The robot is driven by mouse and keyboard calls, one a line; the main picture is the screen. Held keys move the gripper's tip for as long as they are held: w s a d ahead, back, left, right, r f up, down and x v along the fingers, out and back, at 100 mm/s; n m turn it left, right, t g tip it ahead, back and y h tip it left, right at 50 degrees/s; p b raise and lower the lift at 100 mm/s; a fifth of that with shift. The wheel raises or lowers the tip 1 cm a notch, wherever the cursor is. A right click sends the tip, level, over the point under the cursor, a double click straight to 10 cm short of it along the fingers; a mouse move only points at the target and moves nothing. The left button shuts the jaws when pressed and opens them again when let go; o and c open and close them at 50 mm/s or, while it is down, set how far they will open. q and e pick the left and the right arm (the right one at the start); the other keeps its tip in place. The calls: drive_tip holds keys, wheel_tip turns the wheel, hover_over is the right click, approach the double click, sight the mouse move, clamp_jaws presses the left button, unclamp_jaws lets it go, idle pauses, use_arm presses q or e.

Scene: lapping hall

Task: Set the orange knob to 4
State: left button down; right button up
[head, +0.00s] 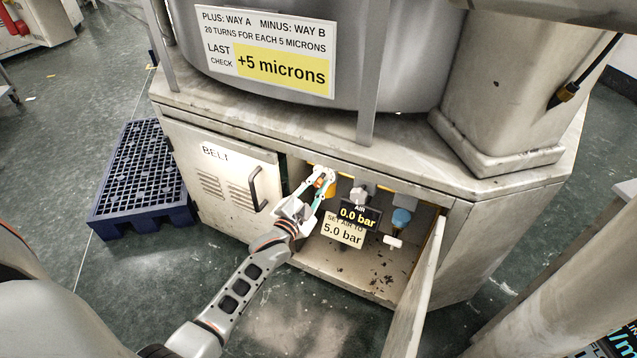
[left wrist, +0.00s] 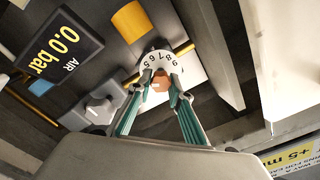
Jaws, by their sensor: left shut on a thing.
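The orange knob (left wrist: 161,82) sits at the centre of a white dial plate (left wrist: 152,62) in the left wrist view. The digits 9, 8, 7, 6 and 5 show along its edge. My left gripper (left wrist: 160,92) is shut on the knob, a finger on each side. The fingers hide part of the dial, and I cannot tell which number the knob points to. In the head view my left gripper (head: 322,184) reaches into the open cabinet at its upper left, where the knob is mostly covered. My right gripper is not in view.
An air display (head: 358,216) reads 0.0 bar, above a label (head: 342,232) with 5.0 bar. A grey knob (head: 359,194) and a blue part (head: 401,218) are to the right. An open door (head: 415,290) bounds the cabinet at right; the BELT door (head: 222,182) is at left.

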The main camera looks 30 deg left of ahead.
use_arm(q)
drive_tip(key=shift+a+f, duration=0.15)
drive_tip(key=shift+f, duration=0.1)
drive_tip(key=c, duration=1.8)
unclamp_jaws()
drive_tip(key=shift+r, duration=0.1)
drive_tip(key=shift+s, duration=0.1)
